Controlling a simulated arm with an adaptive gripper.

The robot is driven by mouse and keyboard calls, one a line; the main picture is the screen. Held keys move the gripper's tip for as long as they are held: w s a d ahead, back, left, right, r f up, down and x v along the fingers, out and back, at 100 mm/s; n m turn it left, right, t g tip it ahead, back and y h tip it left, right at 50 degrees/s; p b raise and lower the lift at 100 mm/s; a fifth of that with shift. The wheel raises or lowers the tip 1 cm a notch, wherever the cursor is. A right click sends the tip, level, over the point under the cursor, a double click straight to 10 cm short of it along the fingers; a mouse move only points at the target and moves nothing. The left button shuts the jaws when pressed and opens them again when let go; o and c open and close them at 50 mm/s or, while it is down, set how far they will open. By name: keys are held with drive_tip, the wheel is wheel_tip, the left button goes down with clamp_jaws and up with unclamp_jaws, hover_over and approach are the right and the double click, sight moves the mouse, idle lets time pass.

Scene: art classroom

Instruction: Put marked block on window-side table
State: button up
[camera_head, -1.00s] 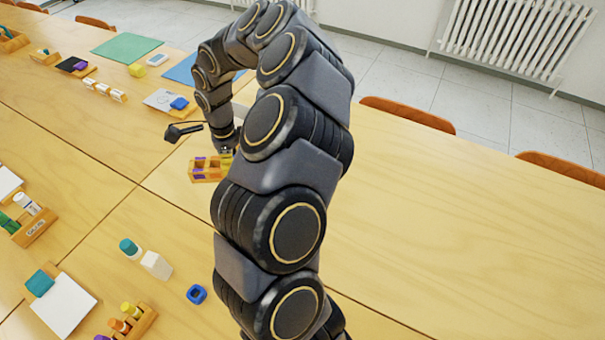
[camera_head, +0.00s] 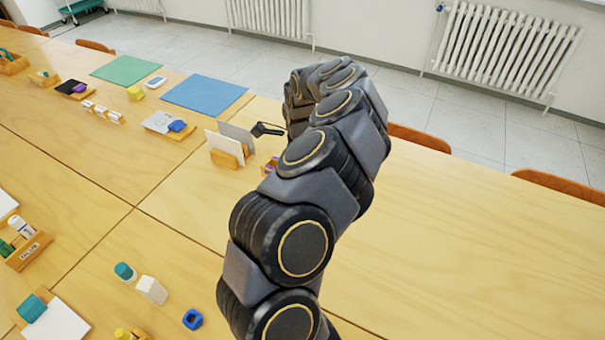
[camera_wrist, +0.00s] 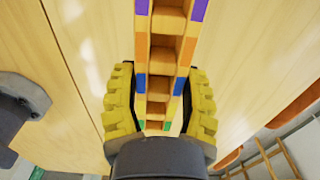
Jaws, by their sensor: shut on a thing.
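A wooden block with hollow compartments and purple, orange, blue and green marks (camera_wrist: 165,48) lies between the yellow fingers of my gripper (camera_wrist: 162,95) in the wrist view. The fingers are shut on its two sides. I take it to be the marked block. In the head view a small orange and purple part of it (camera_head: 269,167) shows at the left edge of my arm. My arm hides the rest of it and the fingertips. I cannot tell whether it touches the table. The long wooden table (camera_head: 480,250) beneath runs alongside the radiator wall.
A wooden holder with white panels (camera_head: 228,158) stands just left of the block. A blue mat (camera_head: 205,92) and a green mat (camera_head: 126,69) lie farther back. A white bottle (camera_head: 151,290) and a blue ring (camera_head: 193,319) stand in front. The table's right part is bare; chairs (camera_head: 420,137) line its far edge.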

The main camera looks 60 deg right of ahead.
drive_tip(key=w+d+f, duration=0.1)
drive_tip(key=d+f, duration=0.1)
drive_tip(key=d, duration=0.1)
drive_tip(key=w+d+f, duration=0.2)
drive_tip(key=d+f, duration=0.1)
drive_tip(key=w+d+f, duration=0.2)
drive_tip(key=d+f, duration=0.1)
drive_tip(key=shift+w+d, duration=0.1)
drive_tip(key=shift+w, duration=0.05)
drive_tip(key=shift+d+f, duration=0.2)
drive_tip(key=shift+f, duration=0.2)
drive_tip(key=shift+w+f, duration=0.1)
drive_tip(key=shift+f, duration=1.3)
drive_tip(key=o, duration=1)
drive_tip(key=shift+f, duration=0.15)
drive_tip(key=shift+o, duration=0.2)
drive_tip(key=shift+a, duration=0.1)
